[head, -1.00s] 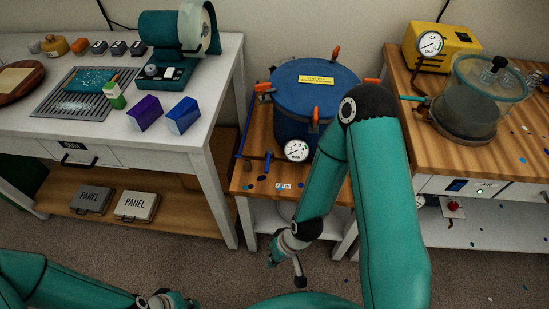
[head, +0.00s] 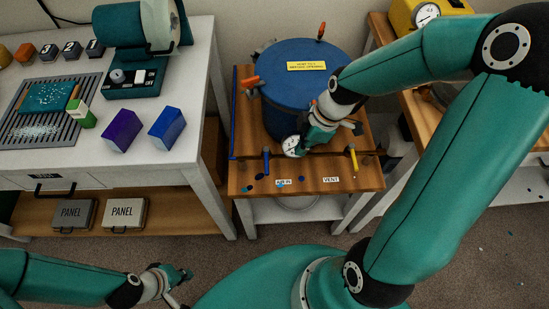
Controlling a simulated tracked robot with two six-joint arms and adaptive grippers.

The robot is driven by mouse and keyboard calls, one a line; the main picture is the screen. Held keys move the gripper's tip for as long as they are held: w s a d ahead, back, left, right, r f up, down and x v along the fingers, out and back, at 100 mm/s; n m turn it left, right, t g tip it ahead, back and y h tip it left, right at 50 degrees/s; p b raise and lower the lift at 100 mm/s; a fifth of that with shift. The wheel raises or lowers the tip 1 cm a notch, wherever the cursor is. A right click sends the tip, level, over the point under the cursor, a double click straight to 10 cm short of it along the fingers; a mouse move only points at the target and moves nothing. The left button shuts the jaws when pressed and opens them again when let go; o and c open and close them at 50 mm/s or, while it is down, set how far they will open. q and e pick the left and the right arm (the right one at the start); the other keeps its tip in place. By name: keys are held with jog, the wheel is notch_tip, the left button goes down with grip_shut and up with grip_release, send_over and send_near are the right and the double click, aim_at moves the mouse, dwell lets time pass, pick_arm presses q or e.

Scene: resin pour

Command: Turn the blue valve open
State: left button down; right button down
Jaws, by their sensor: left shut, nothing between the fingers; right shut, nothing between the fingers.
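The blue valve (head: 266,160) is a small upright blue handle near the front left of the wooden stand (head: 305,185), behind the "AIR IN" label (head: 284,183). The blue pressure pot (head: 300,72) stands behind it, with a round gauge (head: 290,147) on its front. My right gripper (head: 307,145) is at the pot's front beside the gauge, to the right of the blue valve and apart from it. It looks shut and empty; its fingertips are hard to make out. My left gripper (head: 184,274) is shut and empty low in the view, far in front of the stand.
A yellow valve (head: 353,160) stands at the stand's right, near the "VENT" label (head: 331,180). Orange clamps (head: 250,82) stick out from the pot's lid. The white bench (head: 185,150) at left holds purple and blue boxes. My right arm covers much of the right side.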

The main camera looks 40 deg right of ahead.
aim_at(266, 162)
jog(key=w+a+f, duration=0.3)
jog(key=a+f, duration=0.2)
jog(key=f, duration=0.2)
jog(key=shift+w+a+f+p, duration=0.25)
jog(key=shift+w+f+p, duration=0.05)
jog(key=shift+p, duration=0.1)
jog(key=shift+a, duration=0.1)
